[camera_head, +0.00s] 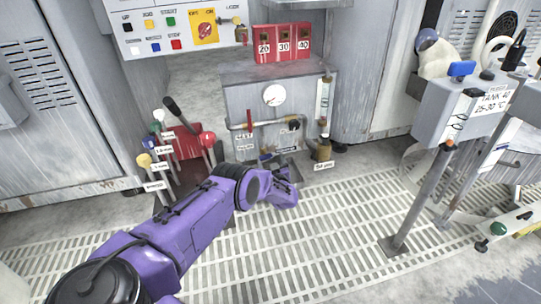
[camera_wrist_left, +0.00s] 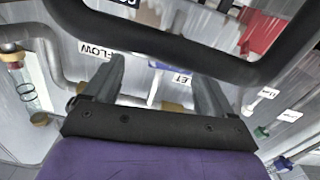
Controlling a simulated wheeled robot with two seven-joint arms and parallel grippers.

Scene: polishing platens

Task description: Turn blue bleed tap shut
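My left gripper (camera_head: 285,178) is at the end of the purple arm, low in front of the grey valve cabinet (camera_head: 240,100). In the left wrist view its two grey fingers (camera_wrist_left: 160,80) stand apart, with nothing seen held between them. Beyond them are the cabinet's upside-down labels, one ending in "LOW" (camera_wrist_left: 97,50) and one ending in "LET" (camera_wrist_left: 181,78). I cannot make out the blue bleed tap in either view; the arm, gripper and dark bar hide part of the cabinet front. My right gripper is not in view.
A red-handled valve (camera_head: 249,120), a pressure gauge (camera_head: 274,95) and a flow tube (camera_head: 325,97) are on the cabinet. Coloured levers (camera_head: 160,135) stand to the left. A tank stand (camera_head: 430,185) is to the right. The floor grating (camera_head: 330,230) is clear in the middle.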

